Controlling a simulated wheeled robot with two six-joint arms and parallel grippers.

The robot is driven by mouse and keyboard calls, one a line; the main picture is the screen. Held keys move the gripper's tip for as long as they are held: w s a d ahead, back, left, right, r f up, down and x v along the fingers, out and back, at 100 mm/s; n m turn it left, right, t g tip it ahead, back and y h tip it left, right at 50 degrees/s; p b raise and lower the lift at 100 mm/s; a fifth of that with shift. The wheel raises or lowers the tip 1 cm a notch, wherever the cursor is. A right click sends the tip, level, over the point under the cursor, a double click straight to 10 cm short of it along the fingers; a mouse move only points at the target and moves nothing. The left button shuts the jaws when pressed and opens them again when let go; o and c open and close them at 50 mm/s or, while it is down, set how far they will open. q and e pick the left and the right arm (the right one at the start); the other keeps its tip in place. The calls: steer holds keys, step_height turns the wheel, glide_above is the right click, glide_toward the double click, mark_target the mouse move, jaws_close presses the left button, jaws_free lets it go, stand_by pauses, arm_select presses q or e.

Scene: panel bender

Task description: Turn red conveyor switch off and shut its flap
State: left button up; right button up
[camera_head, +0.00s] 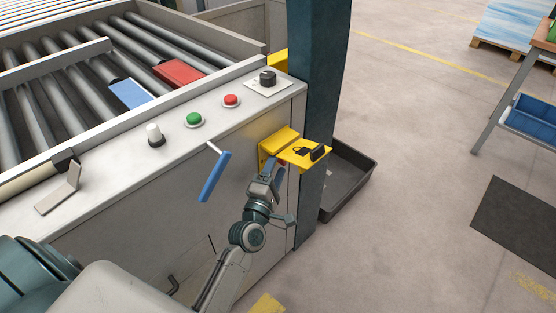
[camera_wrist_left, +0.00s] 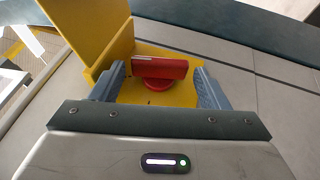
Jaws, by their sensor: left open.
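The red conveyor switch (camera_wrist_left: 160,67) shows in the left wrist view as a red handle on a round red hub, against a yellow back plate. Its handle lies about crosswise in that view. Its yellow flap (camera_wrist_left: 88,28) stands open beside it; in the head view the flap (camera_head: 313,153), with a black padlock mark, juts out from the yellow switch box (camera_head: 279,142) on the cabinet end. My left gripper (camera_wrist_left: 163,88) is open, with one finger on each side of the handle; I cannot tell whether they touch it. In the head view my left gripper (camera_head: 273,175) hides most of the switch.
The cabinet top carries a green button (camera_head: 194,119), a red button (camera_head: 231,100) and a black knob (camera_head: 267,78). A blue lever (camera_head: 214,178) sticks out left of my gripper. A dark post (camera_head: 318,70) and a black bin (camera_head: 347,180) stand right of the box.

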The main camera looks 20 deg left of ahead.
arm_select(q)
steer(key=shift+w+r, duration=0.15)
steer(key=shift+w, duration=0.5)
arm_select(e)
steer(key=shift+s+d+f, duration=0.1)
steer(key=shift+f, duration=0.75)
arm_select(q)
steer(key=shift+c, duration=0.2)
steer(key=c, duration=0.7)
steer(key=shift+o, duration=0.2)
